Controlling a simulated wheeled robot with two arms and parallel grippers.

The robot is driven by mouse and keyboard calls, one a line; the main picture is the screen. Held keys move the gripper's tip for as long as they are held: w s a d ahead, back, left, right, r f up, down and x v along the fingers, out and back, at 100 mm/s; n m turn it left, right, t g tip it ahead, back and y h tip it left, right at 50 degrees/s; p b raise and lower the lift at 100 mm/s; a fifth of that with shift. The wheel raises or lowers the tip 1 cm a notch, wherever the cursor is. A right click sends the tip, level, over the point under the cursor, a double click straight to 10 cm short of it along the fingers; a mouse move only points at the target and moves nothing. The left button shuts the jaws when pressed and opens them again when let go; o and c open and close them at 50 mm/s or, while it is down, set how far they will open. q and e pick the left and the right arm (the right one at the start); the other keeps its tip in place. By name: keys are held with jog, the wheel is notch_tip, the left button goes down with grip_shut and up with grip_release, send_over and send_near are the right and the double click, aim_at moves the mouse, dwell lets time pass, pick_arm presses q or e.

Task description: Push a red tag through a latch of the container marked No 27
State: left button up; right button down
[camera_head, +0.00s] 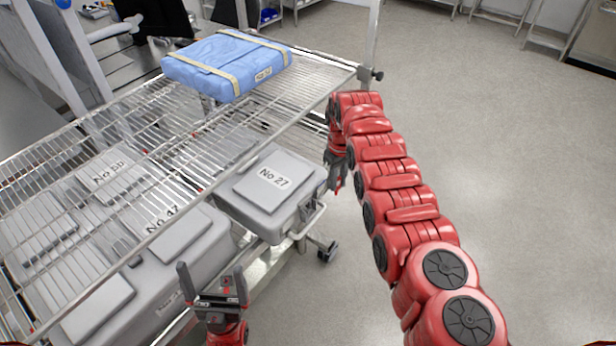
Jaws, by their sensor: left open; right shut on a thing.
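The grey container marked No 27 (268,181) stands on the cart's lower level, its front end sticking out past the upper wire shelf. A metal handle (308,222) shows at its near right end. My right gripper (335,188) points down just right of this container, at its right side. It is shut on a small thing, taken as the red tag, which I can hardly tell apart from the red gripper. The latch there is too small or hidden to make out. My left gripper (211,275) is open and empty, with fingers up, in front of the neighbouring container.
A wire shelf (150,120) overhangs the grey containers marked No 47 (160,216) and another, partly read number (108,172). A blue wrapped pack (225,62) lies on the shelf. A cart post (371,35) stands behind my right arm. The floor at right is clear.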

jog(key=shift+a+r, duration=0.1)
jog(key=shift+r, duration=0.15)
jog(key=shift+s+a+p, duration=0.1)
jog(key=shift+a+p, duration=0.2)
jog(key=shift+a, duration=0.1)
jog(key=a, duration=0.1)
jog(key=a+r+n+p, duration=0.1)
jog(key=a+n+p, duration=0.1)
jog(key=shift+s+a+r, duration=0.2)
jog(key=shift+s, duration=0.15)
jog(key=shift+a+r, duration=0.1)
jog(key=shift+a, duration=0.05)
jog(key=shift+s+a+r+n+p, duration=0.1)
jog(key=shift+s+a+n+p, duration=0.05)
jog(key=shift+a+n+p, duration=0.3)
jog(key=shift+s+a+r+n+p, duration=0.15)
jog(key=shift+a+p, duration=0.1)
jog(key=shift+a, duration=0.25)
